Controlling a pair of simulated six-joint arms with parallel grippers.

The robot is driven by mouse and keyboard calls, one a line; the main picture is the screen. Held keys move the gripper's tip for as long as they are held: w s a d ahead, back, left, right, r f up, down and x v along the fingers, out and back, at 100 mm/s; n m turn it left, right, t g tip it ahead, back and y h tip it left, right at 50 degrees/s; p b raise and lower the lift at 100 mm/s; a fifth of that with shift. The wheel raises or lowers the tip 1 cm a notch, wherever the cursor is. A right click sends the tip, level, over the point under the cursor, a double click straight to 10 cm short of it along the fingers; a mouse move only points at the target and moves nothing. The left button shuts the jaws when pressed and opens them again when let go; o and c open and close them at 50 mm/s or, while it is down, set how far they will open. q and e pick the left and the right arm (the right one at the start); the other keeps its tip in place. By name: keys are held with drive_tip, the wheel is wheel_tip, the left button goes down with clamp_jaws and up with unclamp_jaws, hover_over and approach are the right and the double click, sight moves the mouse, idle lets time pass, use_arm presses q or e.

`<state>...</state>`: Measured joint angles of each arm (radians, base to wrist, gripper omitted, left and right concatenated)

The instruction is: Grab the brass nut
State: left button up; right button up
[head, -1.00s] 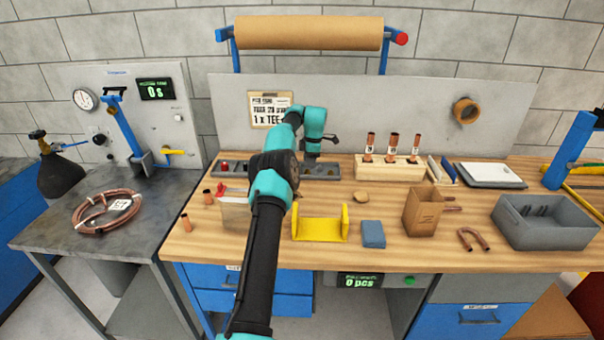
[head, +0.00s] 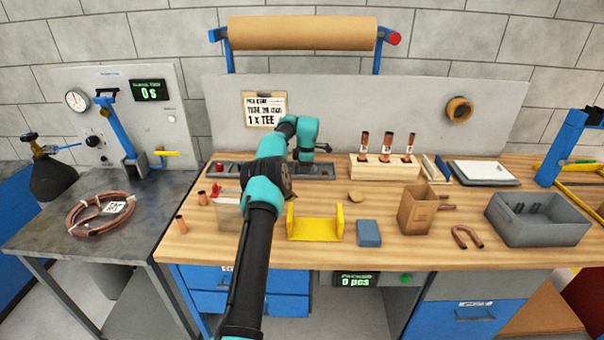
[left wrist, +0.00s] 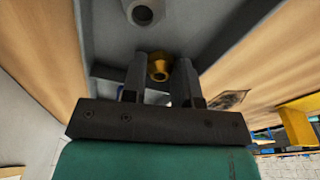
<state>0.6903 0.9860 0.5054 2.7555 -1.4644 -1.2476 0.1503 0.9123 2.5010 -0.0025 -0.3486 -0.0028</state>
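The brass nut (left wrist: 159,67) shows in the left wrist view as a small golden ring with a dark hole. It is in the grey parts tray (head: 230,168) and sits between the fingertips of my left gripper (left wrist: 160,60). The fingers stand apart, one on each side of it. Whether they touch it is not clear. In the head view my left arm reaches over the bench to the tray, its gripper pointing down. The nut cannot be made out there. My right gripper is not in view.
A grey fitting (left wrist: 143,11) lies in the tray beyond the nut. A wooden block (head: 384,168) with upright copper tubes stands right of the tray. A yellow bracket (head: 315,229), blue block (head: 369,233), cardboard box (head: 416,209) and grey bin (head: 540,232) stand nearer the front.

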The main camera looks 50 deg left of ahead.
use_arm(q)
drive_tip(key=c, duration=0.3)
drive_tip(key=shift+r, duration=0.1)
drive_tip(key=shift+c, duration=0.2)
drive_tip(key=shift+r, duration=1.7)
drive_tip(key=shift+s+d+r, duration=0.25)
drive_tip(key=shift+s+d, duration=1.5)
drive_tip(key=shift+d, duration=0.25)
drive_tip(key=shift+s+d+r, duration=0.25)
drive_tip(key=shift+s+d, duration=1.55)
drive_tip(key=shift+d, duration=0.2)
drive_tip(key=shift+s+d+r, duration=0.25)
drive_tip(key=shift+s+d, duration=1.5)
drive_tip(key=shift+d, duration=0.25)
